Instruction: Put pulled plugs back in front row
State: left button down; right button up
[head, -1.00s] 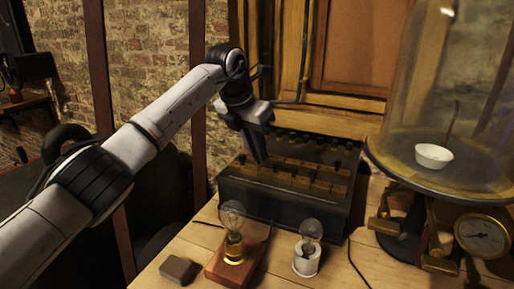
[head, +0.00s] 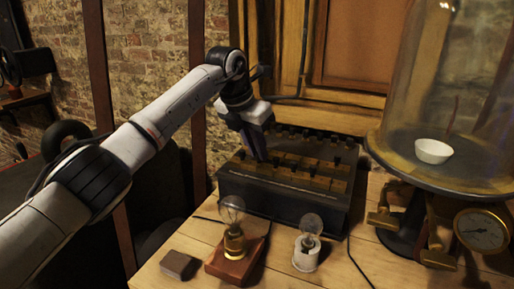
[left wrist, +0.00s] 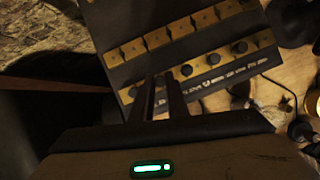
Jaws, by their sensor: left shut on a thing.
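The plug box (head: 283,204) is a dark case on the bench with rows of brass blocks (head: 290,178) on top. In the left wrist view, the brass row nearest the lamps (left wrist: 222,56) carries several black plugs (left wrist: 213,59); the other brass row (left wrist: 180,33) shows open holes. My left gripper (head: 260,156) points down at the left end of the box. In the left wrist view its fingers (left wrist: 160,88) are close together over the left end of the plugged row. It is shut on a plug, mostly hidden between the fingers. My right gripper is out of view.
Two bulbs, on a wooden base (head: 232,262) and a white socket (head: 306,256), stand before the box. A small dark block (head: 178,265) lies left of them. A glass bell jar (head: 440,80) with a gauge (head: 482,231) stands to the right.

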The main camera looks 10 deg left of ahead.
pick_arm(q)
jog(key=shift+f, duration=0.15)
dwell(0.3)
jog(key=c, duration=1.6)
grip_release()
jog(key=shift+c, duration=0.2)
